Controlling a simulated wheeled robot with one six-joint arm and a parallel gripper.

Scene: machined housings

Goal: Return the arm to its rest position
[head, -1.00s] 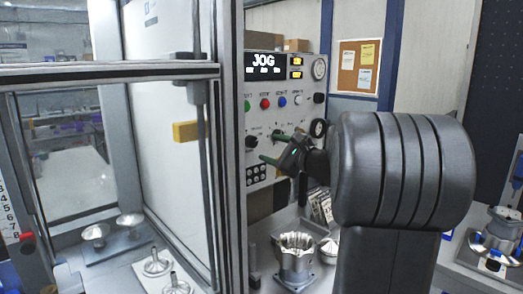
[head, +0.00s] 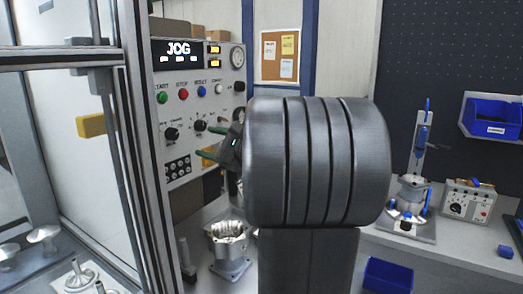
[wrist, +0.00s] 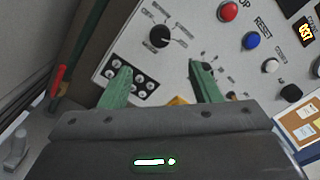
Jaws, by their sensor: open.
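My gripper (wrist: 158,85) shows in the wrist view with its two green fingers spread apart and nothing between them. It points at the control panel (wrist: 180,60), with the fingertips over its lower part, near a group of small round buttons and a black knob. I cannot tell if a fingertip touches the panel. In the head view my gripper is mostly hidden behind my dark arm; parts of the green fingers show in front of the panel (head: 207,105), whose display reads JOG.
A metal housing (head: 230,248) stands on the bench left of my arm. A glass-doored enclosure (head: 130,150) is at left. On the right are a fixture with a housing (head: 408,205), a small control box (head: 467,202) and blue bins (head: 388,275).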

